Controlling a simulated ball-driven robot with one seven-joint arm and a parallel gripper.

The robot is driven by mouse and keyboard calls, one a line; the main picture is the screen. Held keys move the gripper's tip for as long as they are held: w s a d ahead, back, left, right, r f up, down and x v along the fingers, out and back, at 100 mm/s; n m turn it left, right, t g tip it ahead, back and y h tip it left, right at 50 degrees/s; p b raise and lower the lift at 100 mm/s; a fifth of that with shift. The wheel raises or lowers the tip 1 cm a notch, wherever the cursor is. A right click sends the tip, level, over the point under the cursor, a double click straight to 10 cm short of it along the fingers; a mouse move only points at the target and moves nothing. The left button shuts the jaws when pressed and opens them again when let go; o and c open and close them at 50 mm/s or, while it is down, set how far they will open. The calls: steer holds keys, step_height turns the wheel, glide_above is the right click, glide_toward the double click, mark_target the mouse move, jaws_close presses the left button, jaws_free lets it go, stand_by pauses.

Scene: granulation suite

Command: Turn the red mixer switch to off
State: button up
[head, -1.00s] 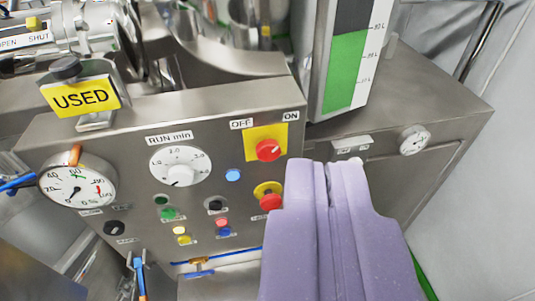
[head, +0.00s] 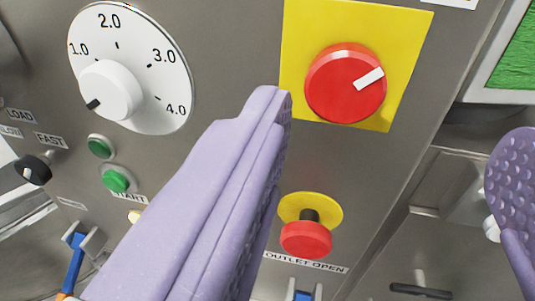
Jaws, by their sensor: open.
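The red mixer switch (head: 345,82) is a round knob on a yellow plate (head: 414,45) at the top of the view. Its white mark points right and slightly up, towards the side of a white label cut off at the top edge. My gripper (head: 392,125) is open, with its purple fingers spread wide. The left finger's tip is just left of and below the knob. The right finger is far to the right, at the picture's edge. The knob lies between the two in the picture, and nothing is held. I cannot tell how far the tips are from the panel.
A red button on a yellow disc, the emergency-style button (head: 306,239), sits below the switch, above an "OUTLET OPEN" label. A white dial (head: 150,75) is at the upper left. Green buttons (head: 115,180) and a black knob (head: 35,168) are lower left.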

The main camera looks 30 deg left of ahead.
mark_target(346, 90)
steer(key=shift+y, duration=0.5)
steer(key=x, duration=0.2)
steer(key=f+x, duration=0.1)
steer(key=x, duration=0.2)
steer(key=a+x, duration=0.1)
steer(key=x, duration=0.1)
steer(key=shift+f, duration=0.15)
steer(key=c, duration=1.1)
